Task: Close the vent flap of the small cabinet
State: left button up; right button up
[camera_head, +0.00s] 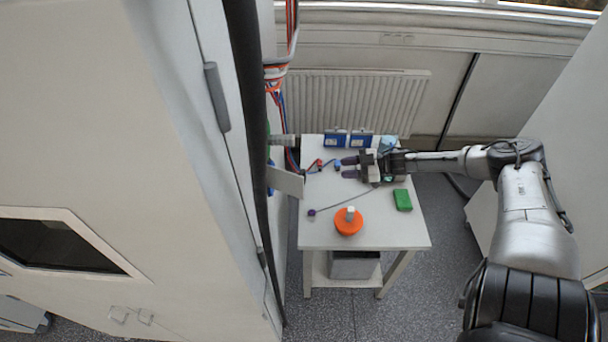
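A small pale flap (286,181) juts out from the right side of the tall white cabinet (120,130) at left, over the left edge of the table. It stands out at an angle, so it looks open. I take it for the vent flap; its hinge is partly hidden behind the cabinet's dark edge. My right gripper (347,167) is above the back of the table, its fingers pointing left at the flap. The two dark fingertips are apart with nothing seen between them. A clear gap lies between them and the flap. My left gripper is out of view.
The white table (385,234) holds an orange round container (348,222), a green block (402,200), blue boxes (348,138) at the back, and small red and blue connectors with thin cables. A grey pipe end (283,140) sticks out behind the flap. Cables hang along the cabinet edge.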

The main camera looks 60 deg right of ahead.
aim_at(304, 175)
jog(key=s+a+r+y, duration=0.2)
jog(key=a+r+y, duration=0.2)
jog(key=y, duration=0.1)
jog(key=x, duration=1.3)
jog(key=shift+w+f, duration=0.35)
jog(key=shift+c, duration=0.2)
grip_shut()
